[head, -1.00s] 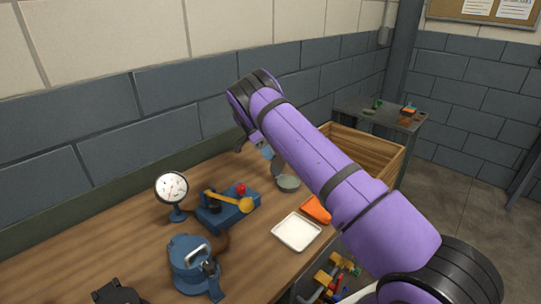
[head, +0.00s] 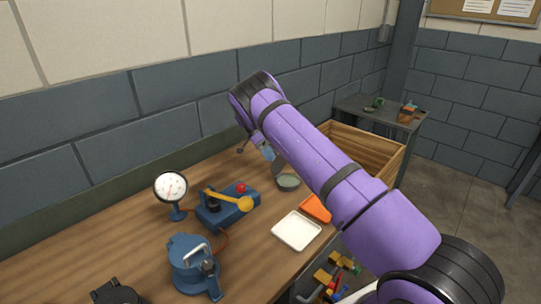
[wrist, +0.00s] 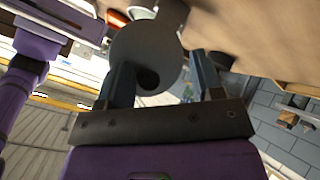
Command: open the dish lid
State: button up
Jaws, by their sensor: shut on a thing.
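The dish (head: 288,183) is a small grey round bowl on the wooden bench, below my forearm in the head view. Its inside shows from above. The lid (head: 278,167) is a grey disc, seen tilted nearly edge-on just above and left of the dish. In the wrist view the lid (wrist: 143,45) is a round grey plate with a dark knob (wrist: 148,78) at its lower middle. My gripper (wrist: 163,75) has its fingers on both sides of the knob and is shut on it. In the head view my gripper (head: 267,152) is partly hidden by my arm.
A white tray (head: 297,231) and an orange tray (head: 316,208) lie in front of the dish. A blue box with a yellow lever (head: 229,200), a gauge (head: 171,187) and a blue casing (head: 192,265) stand to the left. A wooden crate (head: 370,150) is at the right.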

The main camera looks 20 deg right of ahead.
jog(key=shift+w+a+f, duration=0.1)
jog(key=shift+a+f, duration=0.05)
jog(key=shift+w+a+r, duration=0.1)
jog(key=shift+w+r, duration=0.1)
jog(key=v, duration=0.7)
jog(key=shift+s+r, duration=0.1)
